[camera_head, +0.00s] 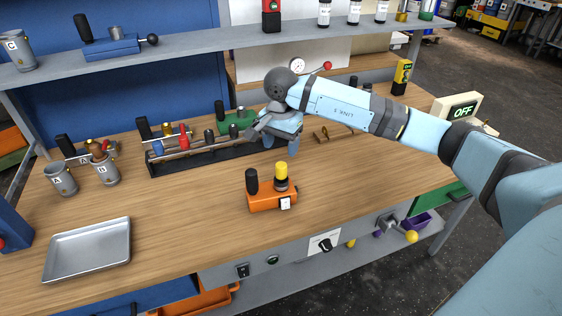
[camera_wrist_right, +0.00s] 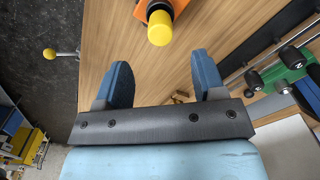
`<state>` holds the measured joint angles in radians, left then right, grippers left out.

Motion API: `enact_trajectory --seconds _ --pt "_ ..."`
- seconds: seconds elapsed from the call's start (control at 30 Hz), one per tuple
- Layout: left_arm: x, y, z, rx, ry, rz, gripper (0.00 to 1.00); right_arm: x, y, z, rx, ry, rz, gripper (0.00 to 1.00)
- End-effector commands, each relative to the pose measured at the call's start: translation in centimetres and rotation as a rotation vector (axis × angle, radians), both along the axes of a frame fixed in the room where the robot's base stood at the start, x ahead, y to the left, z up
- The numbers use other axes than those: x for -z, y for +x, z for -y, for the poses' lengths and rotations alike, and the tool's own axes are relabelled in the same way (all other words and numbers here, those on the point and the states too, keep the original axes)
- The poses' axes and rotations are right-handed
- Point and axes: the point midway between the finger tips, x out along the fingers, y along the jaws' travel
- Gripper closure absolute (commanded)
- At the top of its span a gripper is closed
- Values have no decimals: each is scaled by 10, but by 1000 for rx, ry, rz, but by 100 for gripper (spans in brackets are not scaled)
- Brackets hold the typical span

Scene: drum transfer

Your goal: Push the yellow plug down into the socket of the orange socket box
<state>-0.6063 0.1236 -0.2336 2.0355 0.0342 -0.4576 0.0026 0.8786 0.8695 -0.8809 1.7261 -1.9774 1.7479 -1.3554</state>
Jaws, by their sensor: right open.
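The orange socket box (camera_head: 268,200) sits on the wooden bench with a black upright handle on its left end and a white label on its front. The yellow plug (camera_head: 281,170) stands upright over the right end of the box, with a dark collar below it. I cannot tell how deep it sits. My right gripper (camera_head: 281,143) is open and empty, behind the plug and apart from it. In the right wrist view the plug's yellow top (camera_wrist_right: 160,28) shows beyond the gap between my blue fingers (camera_wrist_right: 162,78), beside part of the orange box (camera_wrist_right: 183,4). My left gripper is not in view.
A black rack (camera_head: 205,158) with several handled tools stands behind the box, beside a green block (camera_head: 236,122). A metal tray (camera_head: 88,250) and two cups (camera_head: 62,180) are at the left. The bench around the orange box is clear.

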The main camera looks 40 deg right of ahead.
Motion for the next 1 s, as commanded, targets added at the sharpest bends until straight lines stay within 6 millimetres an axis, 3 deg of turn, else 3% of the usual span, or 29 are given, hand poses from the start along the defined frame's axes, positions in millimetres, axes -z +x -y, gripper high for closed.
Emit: enact_trajectory --seconds 0.1,0.3,1.0 --pt "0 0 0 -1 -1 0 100 -25 1 1 2 0 4 37" --pt "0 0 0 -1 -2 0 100 -47 0 0 1 0 1 37" --pt "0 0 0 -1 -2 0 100 -48 -1 -4 1 16 -3 37"
